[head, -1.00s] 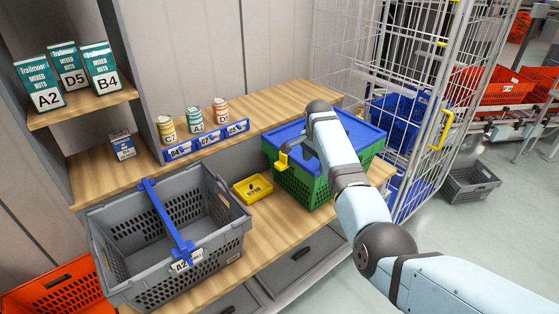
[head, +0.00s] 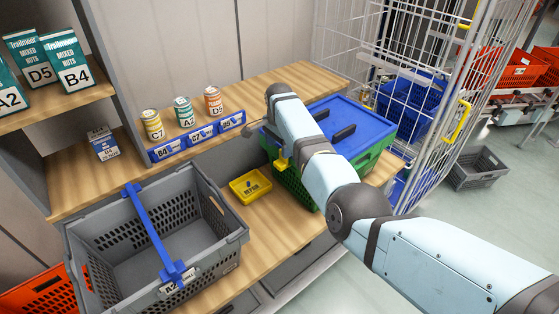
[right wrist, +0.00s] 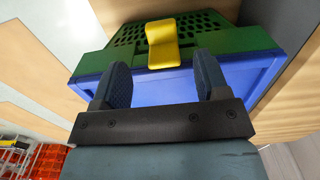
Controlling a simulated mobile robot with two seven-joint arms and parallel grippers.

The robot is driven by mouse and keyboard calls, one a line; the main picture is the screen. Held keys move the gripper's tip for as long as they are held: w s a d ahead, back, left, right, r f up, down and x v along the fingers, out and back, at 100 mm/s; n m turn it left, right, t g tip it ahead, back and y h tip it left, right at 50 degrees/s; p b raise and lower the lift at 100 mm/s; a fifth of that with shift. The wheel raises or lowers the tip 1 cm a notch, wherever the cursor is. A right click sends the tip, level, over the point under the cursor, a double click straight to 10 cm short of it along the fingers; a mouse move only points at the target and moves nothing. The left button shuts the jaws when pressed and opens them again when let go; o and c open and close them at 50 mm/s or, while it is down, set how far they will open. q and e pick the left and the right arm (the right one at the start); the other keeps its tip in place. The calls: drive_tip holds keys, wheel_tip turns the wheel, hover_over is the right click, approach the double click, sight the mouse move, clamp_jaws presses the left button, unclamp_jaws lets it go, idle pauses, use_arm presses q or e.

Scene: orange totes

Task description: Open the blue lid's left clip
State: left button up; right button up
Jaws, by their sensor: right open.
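The green crate (head: 380,157) with a blue lid (head: 367,122) stands on the wooden bench. Its yellow left clip (head: 282,163) shows on the crate's left side, partly beside my arm. In the right wrist view the clip (right wrist: 162,43) lies against the green wall, reaching over the lid's edge (right wrist: 150,87). My right gripper (right wrist: 161,68) is open and empty, its two fingers on either side of the clip's line; I cannot tell whether they touch anything. In the head view my right arm hides most of the gripper and part of the crate. My left gripper is out of view.
A grey basket (head: 225,254) with a blue handle stands at the left. A small yellow tray (head: 250,186) lies between basket and crate. Cans (head: 183,111) line the ledge behind. A wire cage (head: 425,110) stands close to the crate's right.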

sight(279, 163)
wheel_tip(279, 163, down, 6)
drive_tip(key=shift+w+r+b, duration=0.15)
drive_tip(key=shift+r+b, duration=0.1)
drive_tip(key=shift+b, duration=0.25)
drive_tip(key=shift+f, duration=0.75)
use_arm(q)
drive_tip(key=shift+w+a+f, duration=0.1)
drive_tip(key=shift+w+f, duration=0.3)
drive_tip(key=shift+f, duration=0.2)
